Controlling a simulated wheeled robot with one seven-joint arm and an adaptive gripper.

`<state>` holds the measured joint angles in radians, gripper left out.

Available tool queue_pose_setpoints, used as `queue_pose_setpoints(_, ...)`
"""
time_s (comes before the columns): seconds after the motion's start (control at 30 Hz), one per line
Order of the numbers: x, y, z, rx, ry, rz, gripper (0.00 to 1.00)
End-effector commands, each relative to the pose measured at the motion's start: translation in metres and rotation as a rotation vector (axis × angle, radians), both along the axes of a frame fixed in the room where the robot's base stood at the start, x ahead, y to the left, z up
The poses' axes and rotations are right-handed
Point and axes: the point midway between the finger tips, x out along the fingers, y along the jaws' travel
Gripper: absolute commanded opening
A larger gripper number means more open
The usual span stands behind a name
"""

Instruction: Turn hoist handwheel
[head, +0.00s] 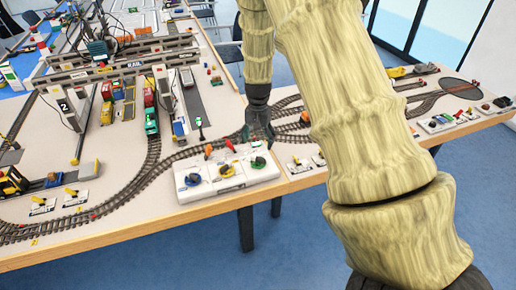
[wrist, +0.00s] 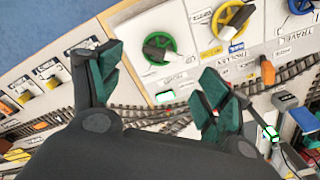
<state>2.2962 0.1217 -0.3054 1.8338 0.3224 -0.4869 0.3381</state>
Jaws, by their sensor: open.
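A white control panel (head: 228,184) at the table's front edge carries three handwheels. The yellow wheel (wrist: 224,27) and blue wheel (wrist: 301,6) lie farther right in the wrist view. My gripper (head: 258,138) is open and empty, just behind the panel's right end. In the wrist view its fingers (wrist: 160,75) are apart, short of the green wheel.
Curved train tracks (head: 155,165) run behind the panel. Orange and red levers (head: 208,149) stand along the panel's back edge. A gantry crane marked RAIL (head: 133,64) spans trucks and trains at the back left. Small switch boxes (head: 297,165) sit right of the panel.

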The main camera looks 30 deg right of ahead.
Motion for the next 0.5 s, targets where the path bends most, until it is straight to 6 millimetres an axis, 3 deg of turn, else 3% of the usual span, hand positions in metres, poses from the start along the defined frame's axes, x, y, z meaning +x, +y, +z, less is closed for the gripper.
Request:
queue_pose_setpoints(0.2,0.0,0.0,0.021,0.0,0.0,0.001,0.77)
queue_pose_setpoints(0.5,0.0,0.0,0.025,0.0,0.0,0.0,0.77)
